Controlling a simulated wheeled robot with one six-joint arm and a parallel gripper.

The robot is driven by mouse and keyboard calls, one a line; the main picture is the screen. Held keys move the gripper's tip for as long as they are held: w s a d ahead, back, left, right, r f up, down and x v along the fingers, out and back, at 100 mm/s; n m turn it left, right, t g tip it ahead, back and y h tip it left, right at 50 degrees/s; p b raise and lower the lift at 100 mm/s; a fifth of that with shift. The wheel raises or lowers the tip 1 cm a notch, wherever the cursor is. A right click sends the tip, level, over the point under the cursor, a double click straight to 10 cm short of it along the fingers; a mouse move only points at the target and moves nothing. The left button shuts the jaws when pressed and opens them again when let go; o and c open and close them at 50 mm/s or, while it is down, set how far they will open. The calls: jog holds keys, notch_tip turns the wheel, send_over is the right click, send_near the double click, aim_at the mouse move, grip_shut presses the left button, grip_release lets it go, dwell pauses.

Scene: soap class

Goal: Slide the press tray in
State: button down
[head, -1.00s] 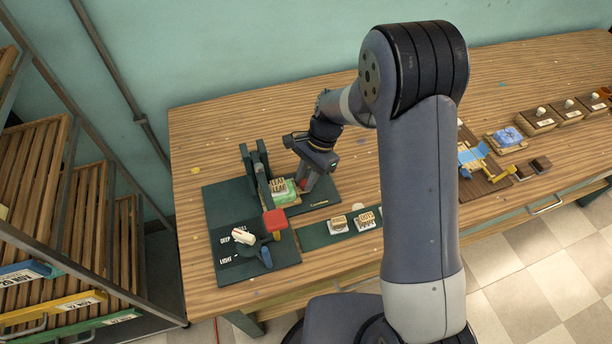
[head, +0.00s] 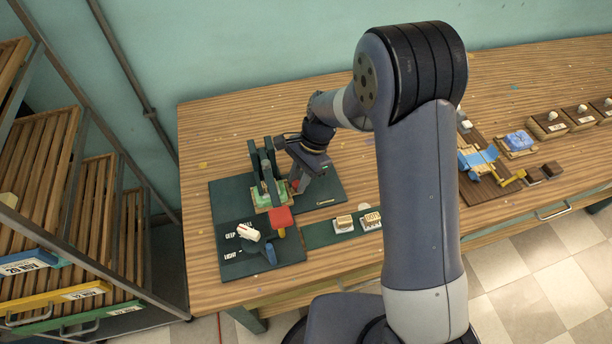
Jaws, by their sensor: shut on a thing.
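The press (head: 252,172) is a dark green upright frame on a dark green base at the left of the table. I take this red part to be the tray's handle; the exact contact is too small to see.
Pale soap pieces (head: 344,222) lie on a green strip to the right. A slatted rack (head: 45,180) stands left of the table.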

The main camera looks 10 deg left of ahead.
jog(key=shift+a, duration=0.15)
jog(key=c, duration=1.2)
grip_release()
jog(key=shift+c, duration=0.2)
jog(key=shift+r, duration=0.1)
jog(key=b+v, duration=0.1)
jog(key=v, duration=0.9)
jog(key=shift+r, duration=0.3)
jog(key=shift+w, duration=0.1)
jog(key=p+x, duration=0.1)
jog(key=x, duration=0.9)
jog(key=shift+s+f, duration=0.2)
jog(key=shift+f, duration=0.1)
jog(key=shift+w+d+f, duration=0.1)
jog(key=shift+w+d, duration=0.2)
jog(key=shift+d, duration=0.3)
jog(key=shift+w+d+r, duration=0.1)
jog(key=shift+w+d, duration=0.25)
jog(key=shift+d, duration=0.3)
jog(key=shift+w+d+f, duration=0.1)
jog(key=shift+w+d, duration=0.2)
jog(key=shift+d, duration=0.3)
